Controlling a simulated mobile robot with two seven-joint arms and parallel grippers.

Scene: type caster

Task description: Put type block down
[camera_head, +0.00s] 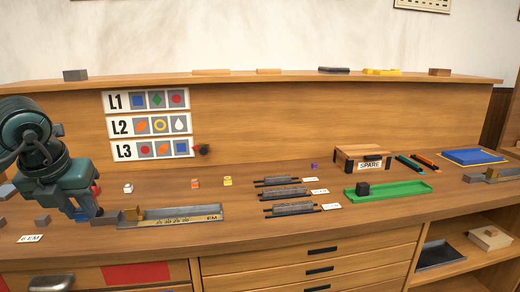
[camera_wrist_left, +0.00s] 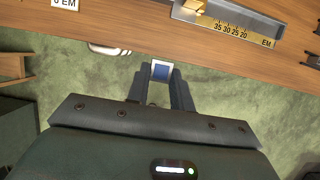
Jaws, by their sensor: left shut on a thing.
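My left gripper (camera_head: 97,211) hangs low at the left of the bench, left of the metal composing stick. In the left wrist view my left gripper (camera_wrist_left: 162,82) is shut on a small type block (camera_wrist_left: 162,70) with a blue face and pale rim. The block is between the fingertips, seen against the green floor just off the bench's front edge. In the head view I cannot make out the held block. The composing stick (camera_head: 180,212), marked EM, lies on the bench and also shows in the left wrist view (camera_wrist_left: 225,20). My right gripper is not in view.
Small blocks (camera_head: 128,188) stand around the stick. A "6 EM" card (camera_head: 30,238) lies at the left. Dark racks (camera_head: 290,194), a green tray (camera_head: 390,193) and a SPARE box (camera_head: 361,153) stand to the right. A sign (camera_head: 150,126) shows rows L1 to L3.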

